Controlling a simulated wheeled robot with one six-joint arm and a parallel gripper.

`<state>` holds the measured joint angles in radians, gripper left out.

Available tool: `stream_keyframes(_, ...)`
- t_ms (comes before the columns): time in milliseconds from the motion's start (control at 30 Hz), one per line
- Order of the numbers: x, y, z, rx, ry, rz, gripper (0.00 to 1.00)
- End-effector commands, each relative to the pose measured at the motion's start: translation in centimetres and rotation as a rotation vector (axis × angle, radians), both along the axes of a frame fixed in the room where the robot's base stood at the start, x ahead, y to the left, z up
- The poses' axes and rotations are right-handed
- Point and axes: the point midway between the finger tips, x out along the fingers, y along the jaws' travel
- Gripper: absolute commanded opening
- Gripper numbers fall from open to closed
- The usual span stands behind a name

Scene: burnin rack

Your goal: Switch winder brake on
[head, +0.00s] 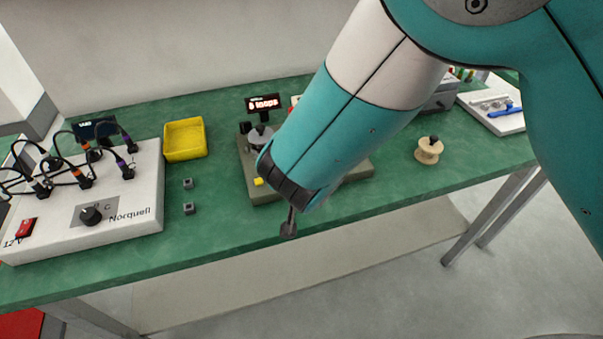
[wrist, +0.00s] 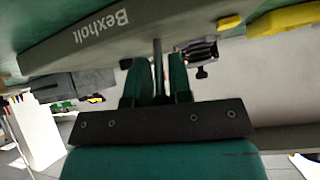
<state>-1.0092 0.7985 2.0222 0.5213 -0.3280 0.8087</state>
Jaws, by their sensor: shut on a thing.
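The winder (head: 247,165) is a grey-green unit at the middle of the bench, with a small display (head: 264,104) reading what looks like "6 loops". My arm covers much of it in the head view. In the wrist view its front edge (wrist: 60,50) shows an upside-down "Bexholl" label. My gripper (wrist: 159,62) is shut on a thin grey rod (wrist: 157,58) at the winder's front, which may be the brake lever. A yellow part (head: 259,182) sits at the winder's front left.
A white Norquell box (head: 140,215) with cables stands at the left. A yellow tray (head: 184,139) and small grey blocks (head: 189,208) lie left of the winder. A wooden spool (head: 429,150) and a white tray (head: 505,122) are at the right. The bench front edge is near my wrist.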

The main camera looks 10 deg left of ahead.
Motion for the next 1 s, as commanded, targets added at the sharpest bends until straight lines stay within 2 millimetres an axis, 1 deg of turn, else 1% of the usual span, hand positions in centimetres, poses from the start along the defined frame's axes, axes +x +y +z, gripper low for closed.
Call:
stream_keyframes(33,-0.2,0.2,-0.2,0.003,-0.004,0.005,0.0)
stream_keyframes(467,-0.2,0.2,-0.1,0.006,-0.012,0.005,0.0)
stream_keyframes(500,-0.2,0.2,-0.1,0.006,-0.012,0.005,0.24)
stream_keyframes(533,-0.2,0.2,-0.1,0.006,-0.012,0.005,0.31)
stream_keyframes(567,-0.2,0.2,-0.1,0.006,-0.012,0.005,0.35)
stream_keyframes(867,-0.3,0.2,0.1,0.007,-0.013,0.004,0.35)
stream_keyframes(1000,-1.2,-0.1,1.0,0.007,-0.015,0.005,0.35)
